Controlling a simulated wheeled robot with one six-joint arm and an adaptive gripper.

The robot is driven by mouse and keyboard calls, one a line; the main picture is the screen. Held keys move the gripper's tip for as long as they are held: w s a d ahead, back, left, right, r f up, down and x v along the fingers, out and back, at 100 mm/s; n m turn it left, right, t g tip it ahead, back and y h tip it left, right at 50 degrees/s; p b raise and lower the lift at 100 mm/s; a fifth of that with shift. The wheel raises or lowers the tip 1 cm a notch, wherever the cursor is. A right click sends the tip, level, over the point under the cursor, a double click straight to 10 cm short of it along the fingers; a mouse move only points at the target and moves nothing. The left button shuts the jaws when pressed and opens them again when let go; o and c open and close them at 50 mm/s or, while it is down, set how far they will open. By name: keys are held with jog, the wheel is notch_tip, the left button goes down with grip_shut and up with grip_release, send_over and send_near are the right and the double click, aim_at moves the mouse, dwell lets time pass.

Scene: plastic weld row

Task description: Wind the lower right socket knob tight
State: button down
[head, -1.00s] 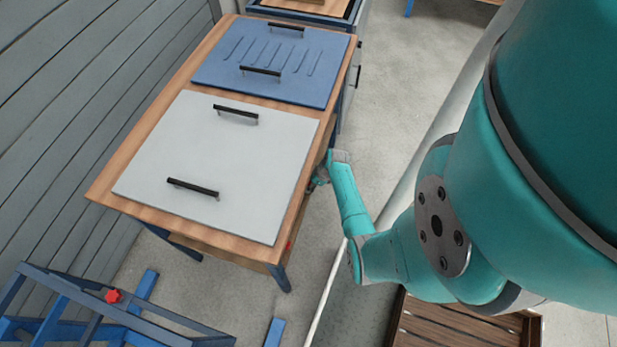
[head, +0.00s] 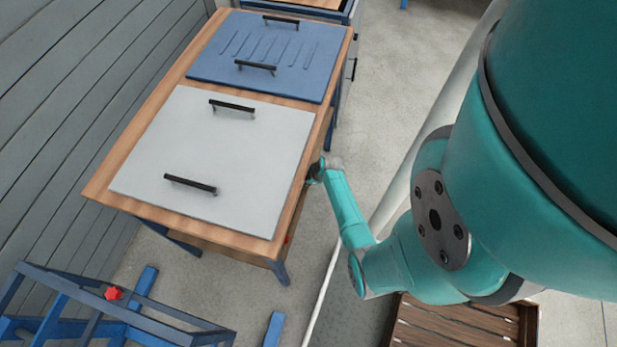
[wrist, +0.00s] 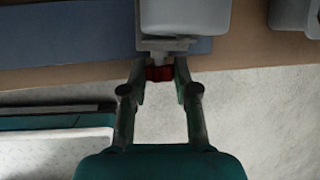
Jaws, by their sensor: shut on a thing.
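In the wrist view a red knob (wrist: 160,73) sits below a grey socket block (wrist: 182,18). My gripper (wrist: 160,75) is shut on this knob, with one finger on each side of it. In the head view my gripper (head: 316,172) is at the right side of the wooden table (head: 140,150), below the tabletop edge. The held knob is hidden there. Another red knob (head: 287,239) shows small at the table's near right side.
A white panel (head: 225,145) and a blue panel (head: 270,85), both with black handles, lie on the table. A second grey block (wrist: 290,12) is at the wrist view's upper right. A blue frame with a red knob (head: 113,293) stands front left. Open floor lies right of the table.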

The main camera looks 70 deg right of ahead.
jog(key=shift+a+h, duration=0.15)
jog(key=shift+h, duration=0.95)
jog(key=c, duration=0.9)
grip_release()
jog(key=shift+o, duration=0.2)
jog(key=v, duration=1.2)
jog(key=shift+s, duration=0.1)
